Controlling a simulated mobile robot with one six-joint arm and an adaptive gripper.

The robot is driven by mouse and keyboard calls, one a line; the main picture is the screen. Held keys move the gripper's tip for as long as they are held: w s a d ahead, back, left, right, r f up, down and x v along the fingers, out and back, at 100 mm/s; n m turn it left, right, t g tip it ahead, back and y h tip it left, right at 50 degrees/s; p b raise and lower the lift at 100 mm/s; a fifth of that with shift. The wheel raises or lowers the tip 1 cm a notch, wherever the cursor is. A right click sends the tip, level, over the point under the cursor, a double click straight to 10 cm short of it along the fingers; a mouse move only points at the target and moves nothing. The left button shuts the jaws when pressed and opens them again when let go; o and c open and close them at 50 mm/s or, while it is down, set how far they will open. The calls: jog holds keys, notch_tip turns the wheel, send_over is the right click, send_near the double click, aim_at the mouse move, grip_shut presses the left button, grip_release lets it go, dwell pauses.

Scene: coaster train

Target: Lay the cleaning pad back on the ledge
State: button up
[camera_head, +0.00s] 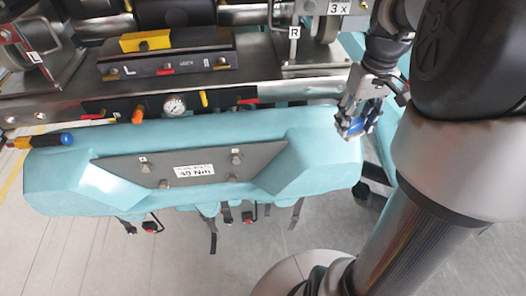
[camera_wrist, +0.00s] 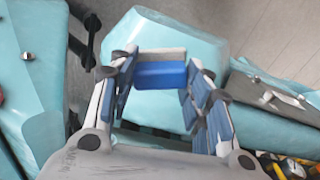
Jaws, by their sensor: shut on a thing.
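The cleaning pad (camera_wrist: 160,76) is a small block with a blue face and a grey layer along its far edge. My gripper (camera_wrist: 161,66) is shut on it, with the pad between the two fingers. In the head view my gripper (camera_head: 355,122) points down at the right end of the teal body, and only a bit of blue shows between its fingers. A metal ledge (camera_head: 290,91) runs above the teal body, left of my gripper. I cannot tell whether the pad touches the teal surface below it.
The teal coaster body (camera_head: 240,125) carries a grey plate (camera_head: 130,170) with bolts and a torque label. A screwdriver (camera_head: 40,139) lies at the left. A gauge (camera_head: 174,106) and a dark box (camera_head: 165,62) with a yellow block (camera_head: 145,41) are further back. Straps hang below the body.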

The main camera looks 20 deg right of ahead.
jog(key=w, duration=0.2)
jog(key=w+p, duration=0.1)
jog(key=w, duration=0.2)
jog(key=shift+w+d+r, duration=0.1)
jog(key=shift+w+r, duration=0.2)
jog(key=shift+r, duration=0.1)
jog(key=shift+w+d, duration=0.45)
jog(key=shift+w+d+f+p, duration=0.1)
jog(key=shift+w+f+p, duration=0.15)
jog(key=shift+w+p, duration=0.15)
notch_tip(320, 180, down, 2)
jog(key=shift+s+f, duration=0.15)
jog(key=shift+f, duration=0.4)
jog(key=shift+f, duration=0.65)
jog(key=o, duration=1.4)
